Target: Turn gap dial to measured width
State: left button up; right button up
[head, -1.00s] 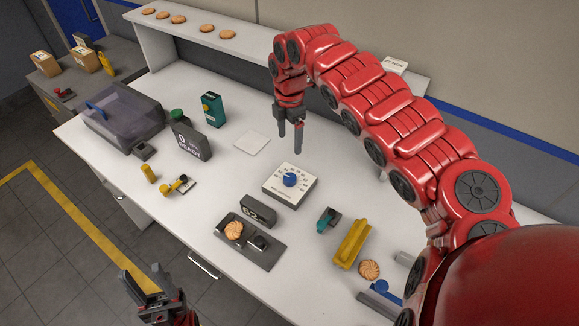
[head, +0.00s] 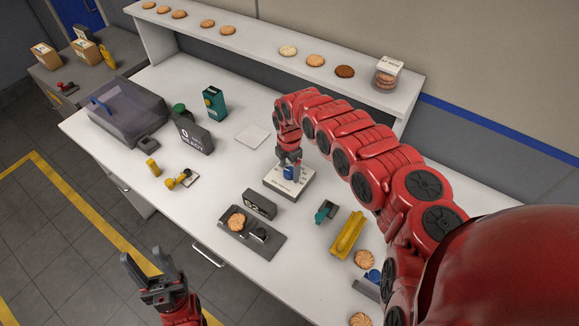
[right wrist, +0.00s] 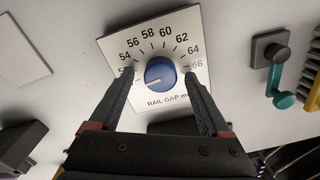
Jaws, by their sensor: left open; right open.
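The gap dial is a blue knob (right wrist: 160,74) on a white square plate (right wrist: 118,52) marked "RAIL GAP", with numbers from the low 50s to 66. Its white pointer line points left and slightly down, near the low end of the scale. In the head view the dial box (head: 278,185) stands mid-table. My right gripper (right wrist: 160,78) is open, its fingers on either side of the knob; I cannot tell whether they touch it. In the head view it comes down over the knob (head: 289,172). My left gripper (head: 146,268) is open and empty in front of the table.
A dark gauge fixture (head: 250,237) holding a biscuit (head: 237,221) lies in front of the dial. A teal-handled crank (head: 325,212) and a yellow tray (head: 347,236) are to its right. A display reading "READY" (head: 193,133) stands to the left. A shelf (head: 260,48) with biscuits runs behind.

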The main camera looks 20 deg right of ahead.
jog(key=shift+c, duration=0.3)
grip_shut()
